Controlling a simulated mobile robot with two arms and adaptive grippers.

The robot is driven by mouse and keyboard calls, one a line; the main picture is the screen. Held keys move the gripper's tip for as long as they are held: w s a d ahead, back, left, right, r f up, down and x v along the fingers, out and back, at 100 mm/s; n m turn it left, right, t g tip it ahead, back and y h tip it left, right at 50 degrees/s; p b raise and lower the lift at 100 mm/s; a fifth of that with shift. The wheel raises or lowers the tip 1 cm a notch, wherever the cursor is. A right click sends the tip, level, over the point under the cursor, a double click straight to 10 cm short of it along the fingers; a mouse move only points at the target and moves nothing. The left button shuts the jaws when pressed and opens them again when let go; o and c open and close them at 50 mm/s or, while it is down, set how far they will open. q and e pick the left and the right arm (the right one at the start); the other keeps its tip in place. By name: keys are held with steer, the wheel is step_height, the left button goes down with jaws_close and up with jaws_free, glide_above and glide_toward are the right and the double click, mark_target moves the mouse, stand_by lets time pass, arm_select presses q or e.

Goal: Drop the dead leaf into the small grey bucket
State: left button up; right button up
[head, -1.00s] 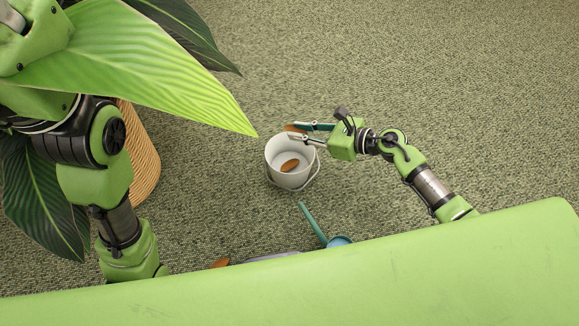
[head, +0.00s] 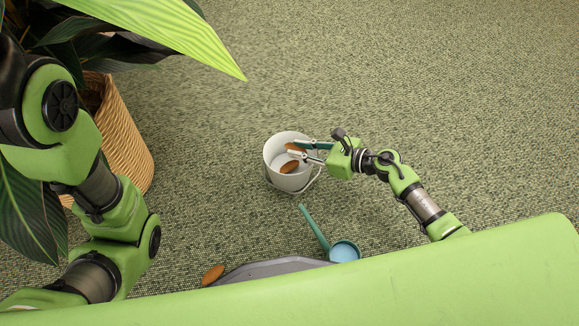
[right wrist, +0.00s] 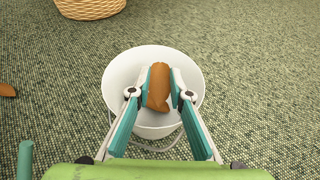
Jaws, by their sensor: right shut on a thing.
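The small grey bucket (head: 270,163) stands upright on the carpet; it also fills the middle of the right wrist view (right wrist: 118,72). My right gripper (head: 298,149) reaches over its rim from the right. In the right wrist view, my right gripper (right wrist: 158,90) is shut on a brown dead leaf (right wrist: 158,80), held over the bucket's opening. The held leaf (head: 294,147) shows between the fingers in the head view. Another brown leaf (head: 289,167) lies inside the bucket. A further brown leaf (head: 212,274) lies on the floor. Only my left arm shows, not its gripper.
A wicker planter (head: 124,140) with large green leaves (head: 165,25) stands at the left. The carpet right of and beyond the bucket is clear.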

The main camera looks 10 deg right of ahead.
steer(key=o, duration=0.8)
steer(key=shift+c, duration=0.2)
steer(key=shift+d, duration=0.1)
steer(key=v, duration=1.2)
